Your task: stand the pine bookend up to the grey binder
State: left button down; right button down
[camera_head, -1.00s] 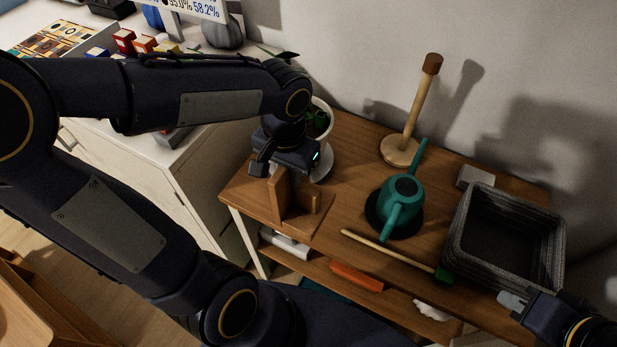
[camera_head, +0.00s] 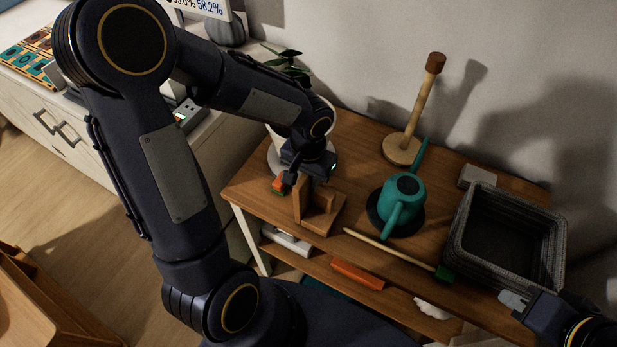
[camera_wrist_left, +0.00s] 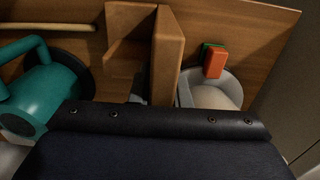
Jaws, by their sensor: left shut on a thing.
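The pine bookend (camera_head: 325,222), a brown wooden piece with an upright panel and a flat base, stands near the left end of the wooden table. It also shows in the wrist view (camera_wrist_left: 168,55). My left gripper (camera_head: 296,178) is shut on the bookend from above; its fingertips are mostly hidden. I cannot tell whether the base touches the table. No grey binder can be made out in either view. My right gripper (camera_head: 514,301) is at the lower right, apart from the bookend; its jaw state is unclear.
A potted plant (camera_head: 275,133) and an orange-green block (camera_head: 279,186) are close to the left gripper. A teal watering can (camera_head: 403,197), a wooden stand (camera_head: 401,149), a green-tipped stick (camera_head: 390,249) and a grey basket (camera_head: 462,247) occupy the table to the right.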

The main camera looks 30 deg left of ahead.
pick_arm(q)
jog(key=shift+f, duration=0.2)
jog(key=c, duration=1.4)
grip_release()
jog(key=shift+o, duration=0.2)
jog(key=shift+r, duration=0.15)
